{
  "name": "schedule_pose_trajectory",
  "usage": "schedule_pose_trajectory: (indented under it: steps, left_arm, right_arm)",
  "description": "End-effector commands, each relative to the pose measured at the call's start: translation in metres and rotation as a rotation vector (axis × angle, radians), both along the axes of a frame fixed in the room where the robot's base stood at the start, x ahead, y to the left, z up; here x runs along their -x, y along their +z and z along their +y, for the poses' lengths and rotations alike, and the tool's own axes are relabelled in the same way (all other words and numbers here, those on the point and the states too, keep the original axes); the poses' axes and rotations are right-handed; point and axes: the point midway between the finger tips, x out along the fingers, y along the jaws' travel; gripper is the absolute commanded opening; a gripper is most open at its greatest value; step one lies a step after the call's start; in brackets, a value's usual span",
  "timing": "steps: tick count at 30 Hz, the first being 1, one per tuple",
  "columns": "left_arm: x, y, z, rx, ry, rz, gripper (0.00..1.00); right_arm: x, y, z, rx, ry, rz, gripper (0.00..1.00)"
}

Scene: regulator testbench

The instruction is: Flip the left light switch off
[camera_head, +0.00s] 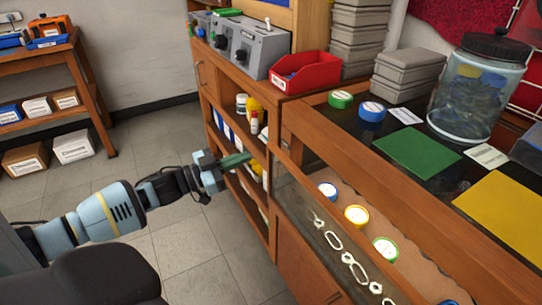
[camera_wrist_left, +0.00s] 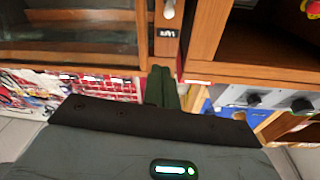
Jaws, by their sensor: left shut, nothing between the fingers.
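My left gripper (camera_head: 236,160) reaches in from the left in the head view, in front of the wooden shelf unit. Its green fingers are shut with nothing between them; they also show in the left wrist view (camera_wrist_left: 161,80). In the left wrist view, a small pale light switch (camera_wrist_left: 169,9) sits on a wooden post at the top edge, partly cut off. The fingers point toward this post and appear apart from the switch. I cannot make out the switch in the head view. My right gripper is not in view.
The shelf unit (camera_head: 204,85) holds bottles and bears grey control boxes (camera_head: 252,46) and a red bin (camera_head: 306,72). The glass-fronted display case (camera_head: 297,111) stands to the right, with a jar (camera_head: 478,90) on top. Open floor (camera_head: 150,150) lies left.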

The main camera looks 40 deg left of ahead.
Motion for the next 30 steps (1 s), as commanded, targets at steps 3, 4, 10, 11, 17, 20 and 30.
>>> schedule_pose_trajectory:
  steps: [3, 4, 10, 11, 17, 20, 30]
  left_arm:
    - [-0.003, 0.000, -0.001, 0.000, 0.000, -0.001, 0.00]
    - [-0.004, 0.001, -0.002, 0.000, 0.000, -0.001, 0.00]
    - [-0.022, 0.003, -0.011, -0.001, 0.001, -0.003, 0.00]
    - [-0.026, 0.003, -0.012, -0.001, 0.001, -0.003, 0.00]
    - [-0.049, 0.006, -0.024, 0.000, 0.001, -0.004, 0.00]
    - [-0.060, 0.007, -0.029, 0.001, 0.001, -0.002, 0.00]
    - [-0.088, -0.004, -0.041, 0.001, 0.003, 0.006, 0.00]
  right_arm:
    - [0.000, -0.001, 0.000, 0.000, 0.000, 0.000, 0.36]
    - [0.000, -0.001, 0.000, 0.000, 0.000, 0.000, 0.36]
    - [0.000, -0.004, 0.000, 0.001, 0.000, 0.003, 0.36]
    - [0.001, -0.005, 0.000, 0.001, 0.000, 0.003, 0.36]
    - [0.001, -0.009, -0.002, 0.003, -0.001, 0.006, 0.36]
    - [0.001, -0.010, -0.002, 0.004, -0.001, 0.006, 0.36]
    - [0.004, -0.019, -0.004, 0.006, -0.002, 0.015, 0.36]
